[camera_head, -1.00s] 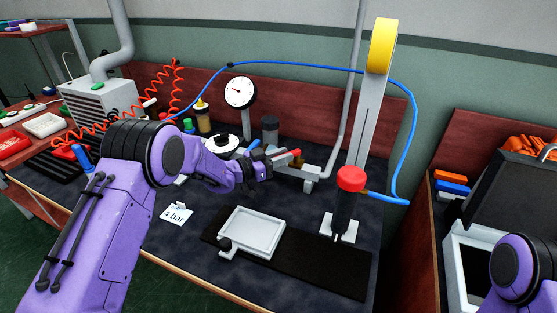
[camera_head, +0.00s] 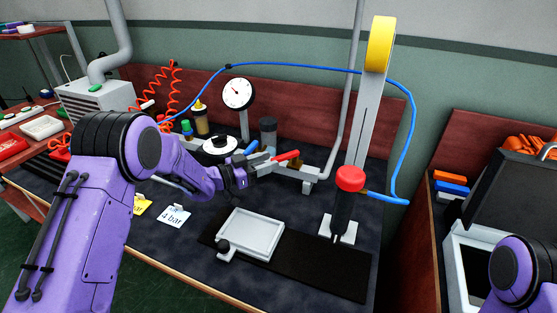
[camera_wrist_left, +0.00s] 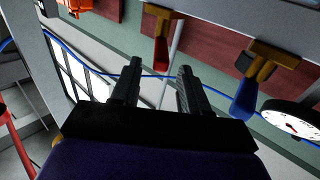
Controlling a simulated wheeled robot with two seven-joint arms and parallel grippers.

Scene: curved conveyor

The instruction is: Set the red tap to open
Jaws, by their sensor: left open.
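The red tap (camera_head: 288,156) is a short red lever on the metal pipe block at the back of the bench. In the left wrist view its red handle (camera_wrist_left: 162,52) hangs from a brass body, just beyond the fingertips. My left gripper (camera_head: 258,164) is open and empty, just left of and in front of the red tap. Its two dark fingers (camera_wrist_left: 170,75) show apart in the wrist view, with the red handle between their line of reach. I cannot tell whether they touch it. My right gripper is out of view.
A blue tap (camera_head: 252,147) stands left of the red one; it also shows in the wrist view (camera_wrist_left: 243,97). A round gauge (camera_head: 238,93) rises behind. A grey tray (camera_head: 250,234) and a "4 bar" card (camera_head: 174,217) lie in front.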

